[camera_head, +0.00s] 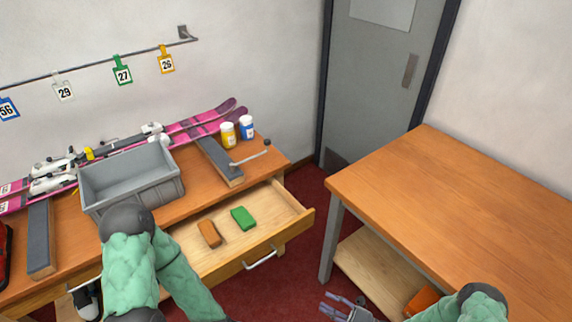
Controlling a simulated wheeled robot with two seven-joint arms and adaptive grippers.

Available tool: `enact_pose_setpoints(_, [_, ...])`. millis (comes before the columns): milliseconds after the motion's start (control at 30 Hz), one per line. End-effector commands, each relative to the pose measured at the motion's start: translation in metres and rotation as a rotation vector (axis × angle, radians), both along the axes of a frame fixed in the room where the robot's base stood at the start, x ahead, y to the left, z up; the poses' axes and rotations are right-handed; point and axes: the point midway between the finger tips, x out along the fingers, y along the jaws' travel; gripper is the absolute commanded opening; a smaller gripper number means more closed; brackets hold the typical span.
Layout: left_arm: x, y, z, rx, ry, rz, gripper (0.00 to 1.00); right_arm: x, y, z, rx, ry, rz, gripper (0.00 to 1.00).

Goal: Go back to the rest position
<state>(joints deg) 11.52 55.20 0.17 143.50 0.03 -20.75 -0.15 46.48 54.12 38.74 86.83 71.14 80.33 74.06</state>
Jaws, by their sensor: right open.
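My right gripper (343,306) is at the bottom edge, low over the floor between the bench and the table. Its fingers are apart and I see nothing between them. My left arm comes down across the front of the bench, and its gripper is below the picture, out of view. An open drawer (292,226) sticks out of the bench. It holds an orange-brown block (209,234) and a green block (243,218), both apart from my grippers.
On the bench are a grey bin (133,200), pink skis (205,118), a yellow jar (228,134) and a blue jar (247,128). A bare wooden table (450,200) stands right, with an orange thing (421,301) on its lower shelf. Red floor lies between.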

Motion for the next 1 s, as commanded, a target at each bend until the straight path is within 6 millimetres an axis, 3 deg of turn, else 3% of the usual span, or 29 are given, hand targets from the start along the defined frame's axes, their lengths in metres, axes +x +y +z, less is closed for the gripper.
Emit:
enact_pose_setpoints(267, [0.001, 0.001, 0.000, 0.000, -0.001, 0.003, 0.40, -0.029, 0.034, -0.011, -0.163, -0.088, 0.174, 0.44])
enact_pose_setpoints(567, [0.001, 0.001, 0.000, 0.000, -0.001, 0.003, 0.40, -0.088, 0.068, -0.033, -0.437, -0.333, 0.502, 0.44])
enact_pose_setpoints(667, [0.001, 0.000, 0.000, 0.000, -0.001, 0.003, 0.40, -0.118, 0.073, -0.045, -0.567, -0.511, 0.685, 0.44])
enact_pose_setpoints(800, [0.001, 0.000, 0.000, 0.000, -0.001, 0.003, 0.40, -0.153, 0.064, -0.063, -0.739, -0.851, 0.964, 0.44])
enact_pose_setpoints(1000, [0.001, 0.000, 0.000, 0.000, -0.001, 0.003, 0.40, -0.162, 0.040, -0.078, -0.904, -1.440, 1.316, 0.44])
